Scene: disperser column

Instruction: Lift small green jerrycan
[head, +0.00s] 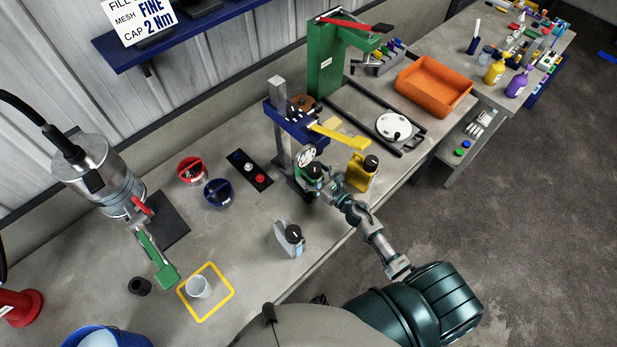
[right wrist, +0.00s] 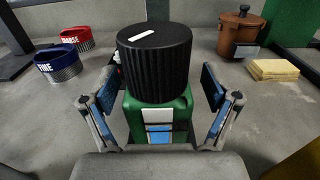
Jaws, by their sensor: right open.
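The small green jerrycan (right wrist: 135,118) stands upright with a big ribbed black cap (right wrist: 155,60) and a white and blue label facing me in the right wrist view. In the head view the jerrycan (head: 303,184) is on the bench by the blue press, partly hidden by my right gripper (head: 327,186). In the right wrist view my right gripper (right wrist: 159,90) is open, with one finger on each side of the jerrycan just below the cap. A gap shows between the fingers and the cap; contact with the body is unclear. My left gripper is not in view.
A yellow jerrycan (head: 360,175) stands close on the right. A grey jerrycan (head: 288,240) stands nearer to me. The blue press (head: 281,125) with its yellow lever rises just behind. Red (head: 192,172) and blue (head: 218,195) round containers sit to the left.

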